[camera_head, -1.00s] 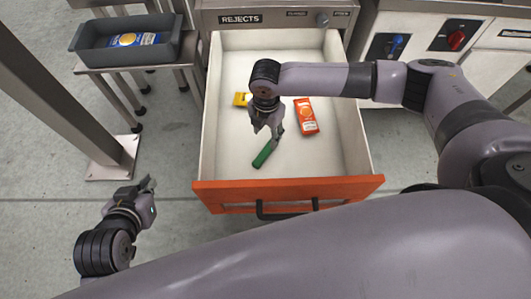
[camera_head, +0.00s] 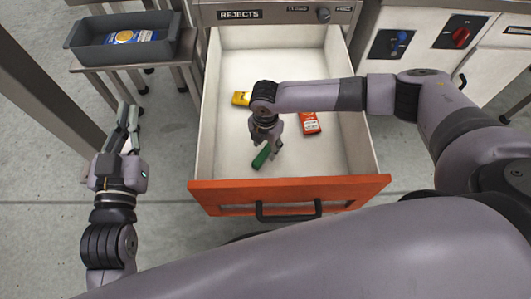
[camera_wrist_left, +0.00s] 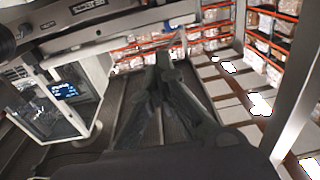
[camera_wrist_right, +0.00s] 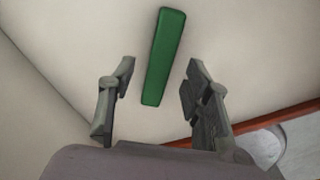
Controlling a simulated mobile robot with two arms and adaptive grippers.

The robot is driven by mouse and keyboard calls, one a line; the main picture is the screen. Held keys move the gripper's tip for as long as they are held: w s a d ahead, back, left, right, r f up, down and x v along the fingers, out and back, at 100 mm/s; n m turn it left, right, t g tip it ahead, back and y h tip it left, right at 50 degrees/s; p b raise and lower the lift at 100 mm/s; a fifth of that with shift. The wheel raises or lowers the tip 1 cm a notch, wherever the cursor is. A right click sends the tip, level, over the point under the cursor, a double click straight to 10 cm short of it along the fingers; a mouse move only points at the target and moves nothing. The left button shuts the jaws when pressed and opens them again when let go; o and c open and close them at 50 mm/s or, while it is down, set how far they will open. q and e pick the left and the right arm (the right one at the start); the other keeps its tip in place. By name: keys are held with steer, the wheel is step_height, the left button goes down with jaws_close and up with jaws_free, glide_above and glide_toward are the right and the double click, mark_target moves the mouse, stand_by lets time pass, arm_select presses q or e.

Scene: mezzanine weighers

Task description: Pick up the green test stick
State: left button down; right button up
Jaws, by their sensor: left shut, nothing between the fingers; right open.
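The green test stick (camera_head: 261,156) lies in the open drawer marked REJECTS, near its front. My right gripper (camera_head: 266,146) is over the stick in the head view and hides part of it. In the right wrist view the stick (camera_wrist_right: 164,57) lies on the pale drawer floor, and the open fingers (camera_wrist_right: 155,100) stand on either side of its near end. I cannot tell the height of the fingers above the floor. My left gripper (camera_head: 128,117) is shut and empty, outside the drawer to the left. Its fingertips (camera_wrist_left: 165,62) meet in the left wrist view.
The drawer (camera_head: 290,192) has an orange front and pale side walls. A yellow packet (camera_head: 241,98) and an orange-red packet (camera_head: 310,123) lie in it. A grey bin (camera_head: 122,58) with a blue packet (camera_head: 133,36) stands on a stand at the upper left.

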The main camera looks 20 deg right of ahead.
mark_target(266, 153)
step_height(266, 153, down, 2)
steer(key=shift+f+b, duration=0.25)
steer(key=shift+b, duration=0.15)
arm_select(q)
steer(key=r+t, duration=0.2)
steer(key=r, duration=0.1)
steer(key=r+t, duration=0.1)
steer(key=r, duration=0.1)
steer(key=shift+s+d+h, duration=0.25)
steer(key=shift+s+h, duration=0.1)
steer(key=shift+h, duration=0.05)
arm_select(e)
steer(key=shift+c, duration=0.4)
jaws_close()
